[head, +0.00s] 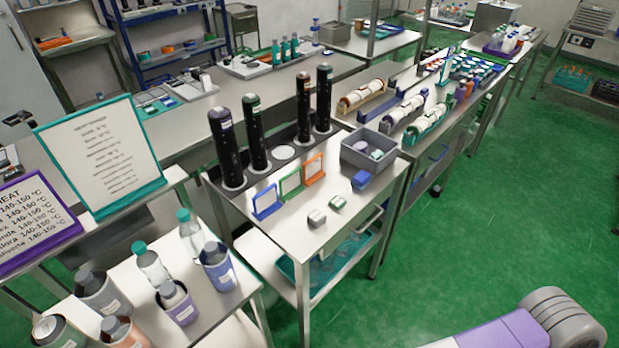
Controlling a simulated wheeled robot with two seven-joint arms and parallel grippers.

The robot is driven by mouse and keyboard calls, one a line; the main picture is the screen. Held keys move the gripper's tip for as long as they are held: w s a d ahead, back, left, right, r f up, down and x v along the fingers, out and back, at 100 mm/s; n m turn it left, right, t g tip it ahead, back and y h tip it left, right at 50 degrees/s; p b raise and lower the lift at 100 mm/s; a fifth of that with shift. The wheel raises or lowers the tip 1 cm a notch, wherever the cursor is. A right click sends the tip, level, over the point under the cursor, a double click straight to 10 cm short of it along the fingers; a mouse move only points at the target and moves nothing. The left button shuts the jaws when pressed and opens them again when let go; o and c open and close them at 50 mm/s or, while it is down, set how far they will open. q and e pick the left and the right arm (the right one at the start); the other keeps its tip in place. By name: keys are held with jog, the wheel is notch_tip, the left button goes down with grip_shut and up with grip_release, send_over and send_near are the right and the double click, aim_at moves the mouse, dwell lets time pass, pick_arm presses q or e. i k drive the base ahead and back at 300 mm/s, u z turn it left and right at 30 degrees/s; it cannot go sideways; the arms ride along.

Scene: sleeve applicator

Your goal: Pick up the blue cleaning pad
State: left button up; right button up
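A small blue block-like item (361,180), which looks like the blue cleaning pad, lies on the steel cart top (290,222) just in front of the grey bin (352,155). Its details are too small to make out. Neither of my grippers shows. A grey and purple arm link of mine is at the bottom right, well apart from the cart.
Several tall black cylinders stand at the cart's back. Blue (266,203), green and orange frames stand upright before them. A lower table (215,305) with bottles and cups is at front left. Green floor (470,220) is clear to the right.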

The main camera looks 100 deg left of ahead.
aim_at(361, 179)
jog(key=u, duration=3.95)
jog(key=k, duration=1.3)
jog(key=z, duration=0.65)
jog(key=i, duration=1)
jog(key=k, duration=0.5)
jog(key=u, duration=1.35)
jog(key=i, duration=0.75)
jog(key=z, duration=0.5)
